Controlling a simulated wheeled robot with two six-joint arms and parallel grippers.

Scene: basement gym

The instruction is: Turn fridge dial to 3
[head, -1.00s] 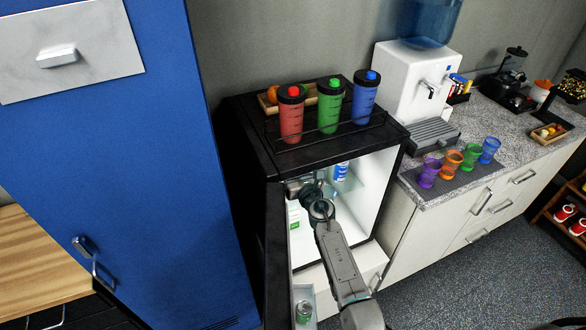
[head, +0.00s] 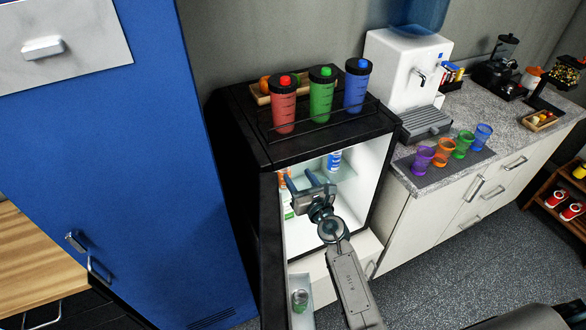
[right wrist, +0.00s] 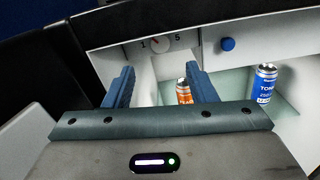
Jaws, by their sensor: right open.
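The black fridge (head: 318,148) stands open, with a lit white interior. In the right wrist view the pale dial (right wrist: 160,44) sits on the panel under the fridge's top edge, between the marks 1 and 5. Its exact setting is too small to read. My right gripper (head: 301,178) is inside the fridge opening, open and empty. In the right wrist view its two blue fingers (right wrist: 159,72) point toward the panel, below and to either side of the dial, apparently not touching it. The dial cannot be made out in the head view. My left gripper is not in view.
A blue button (right wrist: 228,44) is right of the dial. An orange can (right wrist: 184,91) and a blue can (right wrist: 264,83) stand inside. The open fridge door (head: 272,245) is left of my arm. Red (head: 283,107), green (head: 321,97) and blue (head: 356,87) bottles stand on top.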

